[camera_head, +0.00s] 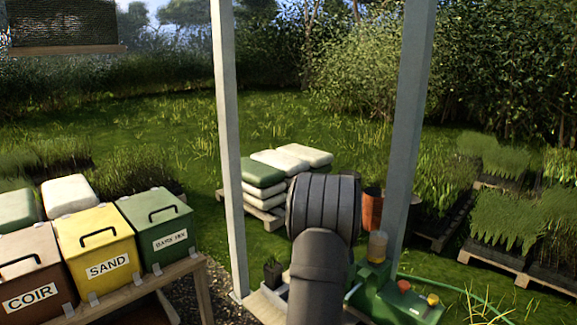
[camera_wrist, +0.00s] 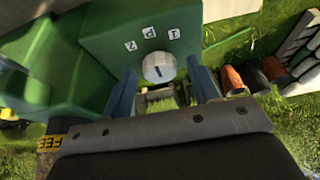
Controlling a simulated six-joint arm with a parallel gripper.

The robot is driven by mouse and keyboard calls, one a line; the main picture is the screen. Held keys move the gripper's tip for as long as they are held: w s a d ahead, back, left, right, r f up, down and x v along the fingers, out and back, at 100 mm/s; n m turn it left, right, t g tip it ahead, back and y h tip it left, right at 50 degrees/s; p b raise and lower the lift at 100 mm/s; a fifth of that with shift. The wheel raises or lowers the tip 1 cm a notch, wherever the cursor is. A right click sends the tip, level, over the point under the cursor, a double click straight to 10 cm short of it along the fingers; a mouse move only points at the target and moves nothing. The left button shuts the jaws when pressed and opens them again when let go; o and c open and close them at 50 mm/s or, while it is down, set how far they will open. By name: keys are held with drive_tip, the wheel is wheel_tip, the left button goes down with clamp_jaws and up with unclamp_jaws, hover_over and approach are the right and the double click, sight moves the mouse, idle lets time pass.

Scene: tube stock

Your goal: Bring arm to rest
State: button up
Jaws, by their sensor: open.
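My gripper (camera_wrist: 162,74) shows in the wrist view with its two blue-grey fingers spread apart and nothing held between them. A round grey knob (camera_wrist: 158,67) with a dark slot sits on a green machine face (camera_wrist: 105,35), in line with the gap between the fingertips. Small white tiles with characters (camera_wrist: 149,32) are set around the knob. I cannot tell how far the fingertips are from it. The head view shows part of the green machine (camera_head: 390,303) right of my dark arm. My gripper is hidden there behind the arm.
Bins marked COIR (camera_head: 28,278) and SAND (camera_head: 100,252) stand at left beside a green bin (camera_head: 160,228). Grey posts rise at left (camera_head: 228,150) and right (camera_head: 410,120) of my arm. Stacked sacks (camera_head: 265,172) and plant pallets (camera_head: 510,225) lie beyond. A green hose (camera_head: 455,287) runs right.

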drive_tip(key=shift+w+m+g+h, duration=0.1)
drive_tip(key=shift+m+g+h, duration=0.2)
drive_tip(key=shift+m, duration=0.8)
drive_tip(key=v, duration=0.7)
drive_tip(key=shift+r, duration=0.25)
drive_tip(key=shift+a, duration=0.1)
